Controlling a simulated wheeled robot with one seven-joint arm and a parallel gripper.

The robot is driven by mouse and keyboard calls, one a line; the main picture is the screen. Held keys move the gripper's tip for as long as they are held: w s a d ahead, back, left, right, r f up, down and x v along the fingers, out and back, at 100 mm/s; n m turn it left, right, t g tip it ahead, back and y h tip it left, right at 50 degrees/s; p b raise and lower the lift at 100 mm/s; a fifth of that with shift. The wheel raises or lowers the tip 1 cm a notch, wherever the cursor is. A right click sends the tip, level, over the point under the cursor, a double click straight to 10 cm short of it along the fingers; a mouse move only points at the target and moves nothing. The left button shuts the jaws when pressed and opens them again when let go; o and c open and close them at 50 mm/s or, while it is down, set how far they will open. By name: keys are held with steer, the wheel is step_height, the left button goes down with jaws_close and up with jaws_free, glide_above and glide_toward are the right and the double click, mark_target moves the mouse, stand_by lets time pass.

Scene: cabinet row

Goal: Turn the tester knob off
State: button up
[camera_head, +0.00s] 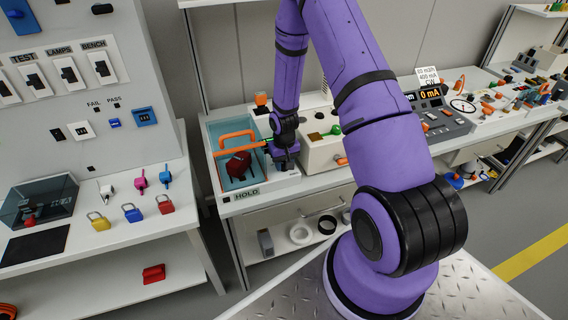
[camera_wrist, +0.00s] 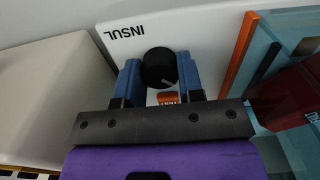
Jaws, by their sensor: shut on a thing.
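The black round tester knob (camera_wrist: 159,66) sits on a white panel (camera_wrist: 205,32) under the upside-down label INSUL in the wrist view. A short pale mark shows on its lower right part. My gripper (camera_wrist: 158,72) has its two blue fingers on either side of the knob, shut on it. In the head view my gripper (camera_head: 284,162) points down at the bench, right of the tray marked HOLD. The knob is hidden there behind my gripper. An orange button marked TEST (camera_wrist: 168,98) lies just below the knob in the wrist view, partly covered by my gripper.
A teal tray (camera_head: 211,150) with an orange handle and a dark red object stands left of my gripper. A cream box (camera_head: 318,153) stands close on its right. A meter reading 0 mA (camera_head: 436,118) is further right. Padlocks (camera_head: 132,213) lie on the left bench.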

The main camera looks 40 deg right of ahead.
mark_target(284, 163)
steer(key=o, duration=0.9)
steer(key=shift+r, duration=0.15)
step_height(284, 163, up, 10)
steer(key=shift+r, duration=0.25)
